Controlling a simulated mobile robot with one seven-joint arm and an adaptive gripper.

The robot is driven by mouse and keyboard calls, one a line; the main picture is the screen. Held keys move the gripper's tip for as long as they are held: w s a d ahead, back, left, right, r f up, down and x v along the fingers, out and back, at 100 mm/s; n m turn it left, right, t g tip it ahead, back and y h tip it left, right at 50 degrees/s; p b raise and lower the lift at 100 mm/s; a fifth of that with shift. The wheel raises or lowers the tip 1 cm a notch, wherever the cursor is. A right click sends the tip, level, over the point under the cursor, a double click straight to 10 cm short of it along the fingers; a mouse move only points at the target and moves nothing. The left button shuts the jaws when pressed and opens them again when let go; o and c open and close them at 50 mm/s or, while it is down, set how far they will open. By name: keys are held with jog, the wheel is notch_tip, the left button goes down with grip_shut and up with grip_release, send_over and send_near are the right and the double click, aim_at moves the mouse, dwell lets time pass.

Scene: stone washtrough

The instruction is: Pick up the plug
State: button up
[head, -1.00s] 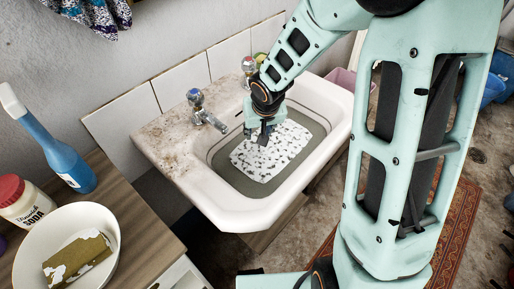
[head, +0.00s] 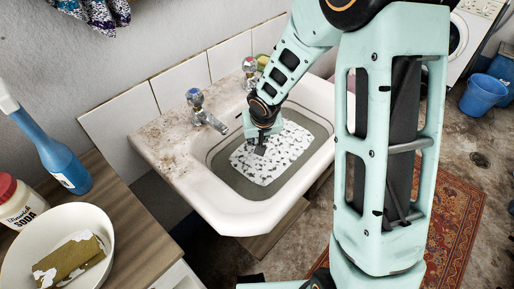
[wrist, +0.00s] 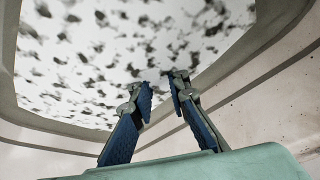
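The white sink (head: 240,216) holds grey-green water (head: 222,172) with a speckled white layer (head: 284,160) on top. I cannot make out the plug in either view; the basin floor is hidden. My gripper (head: 260,150) points down into the basin near its back, at the left part of the white layer. In the wrist view, the two blue-padded fingers of my gripper (wrist: 163,88) stand a little apart with nothing visible between them. The speckled layer (wrist: 110,60) fills much of the view beyond the fingers. I cannot tell whether the fingertips touch the water.
Two taps rise at the sink's back, one (head: 200,108) left of my arm and one (head: 250,68) close behind it. A wooden counter (head: 130,225) at left carries a bowl (head: 100,215), a blue spray bottle (head: 60,155) and a soda jar (head: 20,203).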

grip_shut()
